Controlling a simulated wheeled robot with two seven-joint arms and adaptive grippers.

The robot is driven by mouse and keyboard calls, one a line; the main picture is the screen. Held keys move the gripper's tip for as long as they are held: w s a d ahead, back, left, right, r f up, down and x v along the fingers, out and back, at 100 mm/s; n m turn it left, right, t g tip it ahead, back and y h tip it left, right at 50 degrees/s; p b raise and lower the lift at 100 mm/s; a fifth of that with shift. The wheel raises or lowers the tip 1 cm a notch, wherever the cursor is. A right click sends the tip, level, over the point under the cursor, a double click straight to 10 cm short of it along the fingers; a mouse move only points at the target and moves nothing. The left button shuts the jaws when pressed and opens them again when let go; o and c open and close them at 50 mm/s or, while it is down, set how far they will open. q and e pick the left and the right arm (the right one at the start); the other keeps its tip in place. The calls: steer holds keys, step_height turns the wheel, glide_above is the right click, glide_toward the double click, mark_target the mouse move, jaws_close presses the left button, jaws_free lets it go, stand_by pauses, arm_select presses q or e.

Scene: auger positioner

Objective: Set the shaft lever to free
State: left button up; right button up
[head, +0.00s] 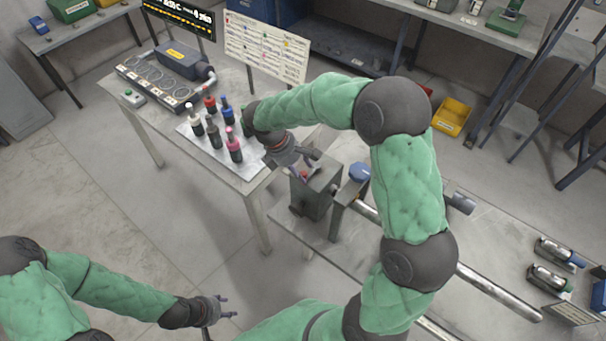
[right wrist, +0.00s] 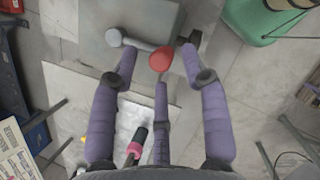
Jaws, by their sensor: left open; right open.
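The shaft lever shows in the right wrist view as a grey bar with a red knob (right wrist: 162,58) at its end. Its grey pivot end (right wrist: 114,38) is to the left, on top of a grey box. In the head view this grey-green box (head: 318,193) stands at the table's end, and the lever is mostly hidden by my gripper. My right gripper (head: 312,164) is above the box, open, with its fingers spread around the red knob; I cannot tell whether they touch it. My left gripper (head: 222,307) is open and empty, low at the bottom left, away from the table.
Several bottles with coloured caps stand on a white tray (head: 188,128) left of the box. A blue round part (head: 359,172) and long metal shafts (head: 497,292) lie right of the box. A sign board (head: 266,49) stands behind. A yellow bin (head: 452,116) is on the floor.

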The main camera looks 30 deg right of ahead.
mark_target(303, 173)
steer(key=shift+x, duration=1.5)
jaws_close()
steer(key=shift+w+m+g, duration=0.2)
steer(key=shift+m+g, duration=0.1)
steer(key=shift+m, duration=0.3)
